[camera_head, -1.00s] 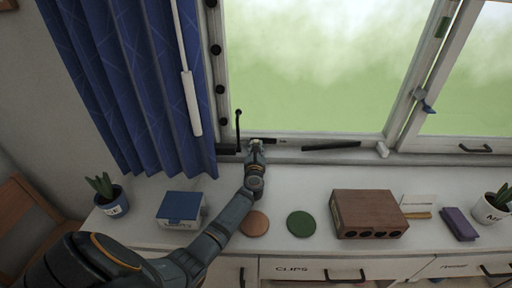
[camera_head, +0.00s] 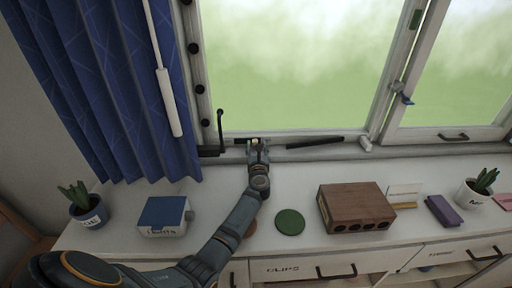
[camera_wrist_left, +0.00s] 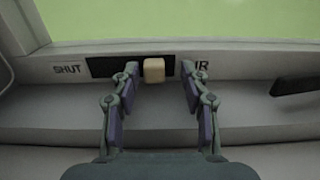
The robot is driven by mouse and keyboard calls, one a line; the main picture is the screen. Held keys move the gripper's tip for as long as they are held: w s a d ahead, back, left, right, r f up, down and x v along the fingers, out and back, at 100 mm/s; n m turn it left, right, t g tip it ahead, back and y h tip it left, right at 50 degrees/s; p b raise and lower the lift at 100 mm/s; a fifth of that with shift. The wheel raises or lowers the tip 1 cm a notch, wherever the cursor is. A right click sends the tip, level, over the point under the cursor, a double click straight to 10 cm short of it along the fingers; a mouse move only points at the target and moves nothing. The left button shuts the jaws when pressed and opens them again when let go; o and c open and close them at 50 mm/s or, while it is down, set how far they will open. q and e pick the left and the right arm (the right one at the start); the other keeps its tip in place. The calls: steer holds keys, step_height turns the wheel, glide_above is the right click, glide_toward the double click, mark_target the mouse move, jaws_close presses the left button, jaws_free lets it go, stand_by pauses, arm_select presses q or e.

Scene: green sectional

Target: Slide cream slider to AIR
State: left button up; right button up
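The cream slider (camera_wrist_left: 154,70) is a small block in a dark slot (camera_wrist_left: 104,67) on the window sill. It sits at the slot's right part, beside the AIR label (camera_wrist_left: 201,67), whose first letter is hidden by a finger. The SHUT label (camera_wrist_left: 67,69) is at the slot's left end. My left gripper (camera_wrist_left: 157,80) is open, one finger on each side of the slider, with a visible gap on the left and a smaller one on the right. In the head view my left gripper (camera_head: 258,149) reaches the sill. My right gripper is not in view.
A black handle bar (camera_head: 314,142) lies along the sill to the right. On the cabinet top are a blue-lidded box (camera_head: 163,212), a green disc (camera_head: 290,221), a brown box (camera_head: 356,207) and potted plants. A blue curtain (camera_head: 100,85) hangs at the left.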

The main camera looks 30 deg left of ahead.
arm_select(q)
steer(key=shift+a, duration=0.1)
steer(key=v, duration=1.2)
